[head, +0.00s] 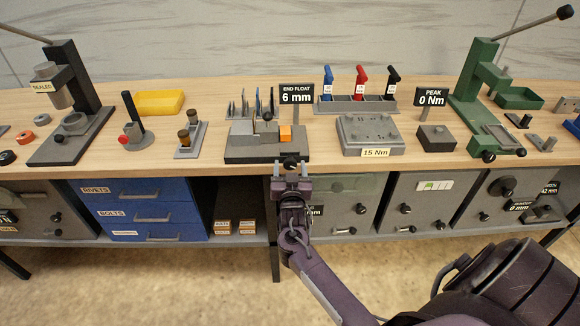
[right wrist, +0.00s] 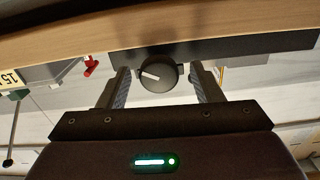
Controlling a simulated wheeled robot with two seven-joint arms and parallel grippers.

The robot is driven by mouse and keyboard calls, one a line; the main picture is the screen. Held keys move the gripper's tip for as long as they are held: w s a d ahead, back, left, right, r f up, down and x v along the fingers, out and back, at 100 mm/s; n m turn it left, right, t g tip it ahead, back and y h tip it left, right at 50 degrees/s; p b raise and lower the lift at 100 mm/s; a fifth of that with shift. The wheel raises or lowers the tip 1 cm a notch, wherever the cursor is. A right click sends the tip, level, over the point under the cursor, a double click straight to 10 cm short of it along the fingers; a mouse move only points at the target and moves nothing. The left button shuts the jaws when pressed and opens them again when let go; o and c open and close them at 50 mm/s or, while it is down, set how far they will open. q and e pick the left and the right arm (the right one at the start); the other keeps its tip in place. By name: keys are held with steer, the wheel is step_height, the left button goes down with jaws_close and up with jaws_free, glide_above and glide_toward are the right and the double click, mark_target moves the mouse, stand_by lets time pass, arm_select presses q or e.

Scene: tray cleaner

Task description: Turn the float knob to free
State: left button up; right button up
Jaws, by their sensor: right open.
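The float knob is a round black knob (head: 290,163) on the front of the grey end float fixture (head: 250,156), whose sign (head: 296,93) reads "END FLOAT 6 mm". My right gripper (head: 290,173) is at the bench's front edge, right at the knob. In the right wrist view the knob (right wrist: 158,74) sits between the two open fingers of the gripper (right wrist: 163,86), with a gap visible on each side. A white pointer line on the knob points left and slightly up in that view. No lettering around the knob is readable. My left gripper is out of view.
A grey plate fixture with a "15 Nm" label (head: 375,152) stands right of the end float fixture. Blue drawers (head: 150,208) and grey panels with knobs (head: 415,203) lie below the bench top. Bare wood (head: 215,165) lies to the left of the fixture.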

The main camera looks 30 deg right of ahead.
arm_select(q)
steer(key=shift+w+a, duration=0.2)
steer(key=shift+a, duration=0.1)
arm_select(e)
steer(key=shift+d, duration=0.15)
steer(key=c, duration=1)
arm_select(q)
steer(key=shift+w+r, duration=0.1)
